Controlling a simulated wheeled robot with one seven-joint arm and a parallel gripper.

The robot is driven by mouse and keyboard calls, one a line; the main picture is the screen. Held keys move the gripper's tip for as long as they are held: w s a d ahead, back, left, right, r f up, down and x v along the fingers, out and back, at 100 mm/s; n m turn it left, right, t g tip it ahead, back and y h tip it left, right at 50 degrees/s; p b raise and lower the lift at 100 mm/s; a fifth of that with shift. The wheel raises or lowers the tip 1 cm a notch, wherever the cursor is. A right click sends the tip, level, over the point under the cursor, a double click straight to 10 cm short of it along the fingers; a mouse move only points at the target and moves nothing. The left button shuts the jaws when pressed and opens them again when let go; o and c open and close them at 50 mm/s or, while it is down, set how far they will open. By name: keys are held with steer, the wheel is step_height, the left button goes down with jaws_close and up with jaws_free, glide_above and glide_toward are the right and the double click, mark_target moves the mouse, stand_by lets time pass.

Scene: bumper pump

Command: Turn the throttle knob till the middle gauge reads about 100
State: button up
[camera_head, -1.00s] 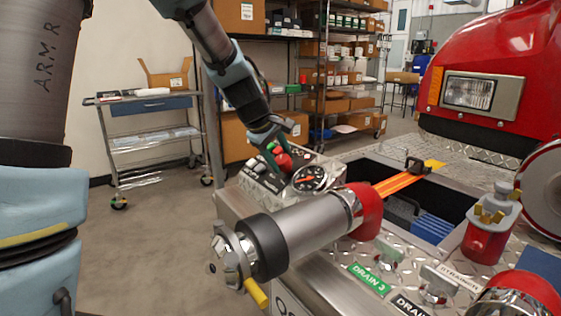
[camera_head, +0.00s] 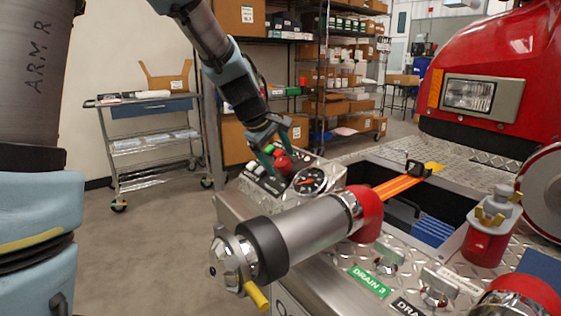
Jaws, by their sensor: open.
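The control panel (camera_head: 240,187) stands at the middle of the head view, behind the large grey nozzle pipe. A round black gauge (camera_head: 309,180) with a red-orange needle shows on it; its numbers are too small to read. A red knob (camera_head: 283,164) sits just left of and behind the gauge. My gripper (camera_head: 274,163) is open, with its dark green fingers pointing down at the red knob. I cannot tell whether the fingers touch it. Other gauges are not clearly visible.
The grey pipe with its red collar (camera_head: 366,212) stands close in front of the panel. A grey cart (camera_head: 150,140) stands at the back left.

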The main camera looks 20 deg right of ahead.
steer(key=v, duration=0.9)
steer(key=shift+r, duration=0.25)
steer(key=shift+s+a, duration=0.1)
steer(key=s+a+f+m+y, duration=0.2)
steer(key=a+f, duration=0.4)
steer(key=a, duration=0.4)
steer(key=s+a+f+m+g+y, duration=0.1)
steer(key=s+a+f+y, duration=0.3)
steer(key=a, duration=0.6)
steer(key=s+a+f+m, duration=0.1)
steer(key=a+f+m, duration=0.1)
steer(key=a+f, duration=0.65)
step_height(320, 180, up, 13)
steer(key=a+p, duration=0.2)
steer(key=p, duration=1)
steer(key=shift+s, duration=0.45)
steer(key=shift+a+r, duration=0.1)
steer(key=shift+c, duration=1.4)
